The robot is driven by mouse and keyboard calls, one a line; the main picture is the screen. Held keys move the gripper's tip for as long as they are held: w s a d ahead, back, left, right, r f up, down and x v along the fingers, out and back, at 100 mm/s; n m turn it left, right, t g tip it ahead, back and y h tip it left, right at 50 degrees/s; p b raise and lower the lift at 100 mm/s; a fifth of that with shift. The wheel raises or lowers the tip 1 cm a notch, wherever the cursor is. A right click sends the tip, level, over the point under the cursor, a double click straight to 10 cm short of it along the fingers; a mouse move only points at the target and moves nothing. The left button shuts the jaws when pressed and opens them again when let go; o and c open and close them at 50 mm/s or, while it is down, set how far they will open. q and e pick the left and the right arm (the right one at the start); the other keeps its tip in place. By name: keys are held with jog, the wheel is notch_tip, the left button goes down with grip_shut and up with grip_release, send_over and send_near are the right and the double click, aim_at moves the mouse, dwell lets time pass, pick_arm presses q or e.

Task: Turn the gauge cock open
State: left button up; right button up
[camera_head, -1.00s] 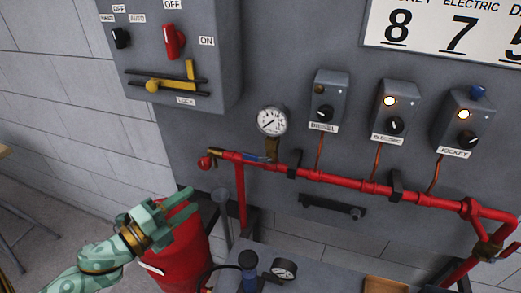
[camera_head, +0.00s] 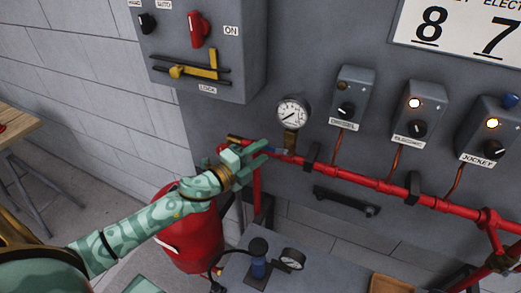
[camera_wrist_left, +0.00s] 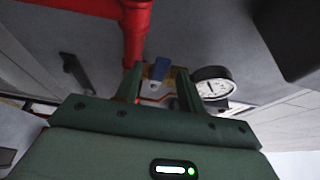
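The gauge cock's blue handle (camera_head: 277,151) lies along the red pipe, just below the white-faced pressure gauge (camera_head: 293,112) and its brass fitting. My left gripper (camera_head: 264,151) is at the pipe's left end, with its fingers pointing at the handle and partly covering it. In the left wrist view, the blue handle (camera_wrist_left: 157,71) shows between the two spread fingers of the left gripper (camera_wrist_left: 160,78), which are open. Whether a finger touches the handle I cannot tell. The gauge (camera_wrist_left: 212,83) is just right of the fingers there. My right gripper is not seen.
The red pipe (camera_head: 370,181) runs along the grey panel to the right, held by black brackets. A red cylinder (camera_head: 190,235) stands below my left arm. A grey surface with a small gauge (camera_head: 292,259) is lower down. Switch boxes (camera_head: 351,97) are to the right.

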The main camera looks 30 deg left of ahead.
pick_arm(q)
jog(key=shift+w+d, duration=0.2)
jog(key=shift+w, duration=0.2)
grip_shut()
